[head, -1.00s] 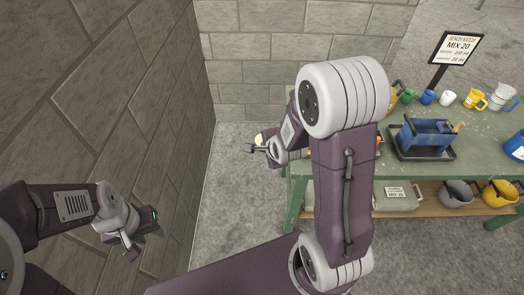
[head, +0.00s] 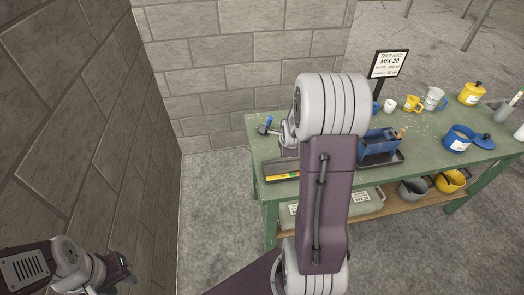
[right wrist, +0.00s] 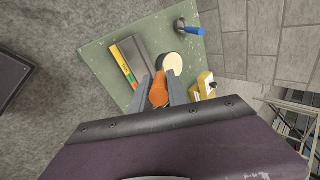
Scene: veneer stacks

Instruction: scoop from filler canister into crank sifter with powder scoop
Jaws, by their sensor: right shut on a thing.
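My right gripper (right wrist: 159,90) is shut on the orange handle of the powder scoop (right wrist: 158,92). A round cream surface (right wrist: 172,63) just beyond the handle looks like the scoop's bowl holding pale powder. In the head view my right arm hides the scoop. A blue canister (head: 458,139) with an open top, probably the filler canister, stands at the right of the green table. A blue box-like device with a wooden knob (head: 380,142), probably the crank sifter, sits mid-table. My left gripper (head: 124,270) hangs low at the left, away from the table; its jaw opening is unclear.
A black tray (head: 396,160) lies under the blue device. A blue lid (head: 484,141) leans by the canister. Cups, a yellow pot (head: 472,93) and a sign (head: 388,64) line the back. A grey case with coloured strips (right wrist: 128,65) and a blue-handled tool (right wrist: 193,30) lie at the table's left end.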

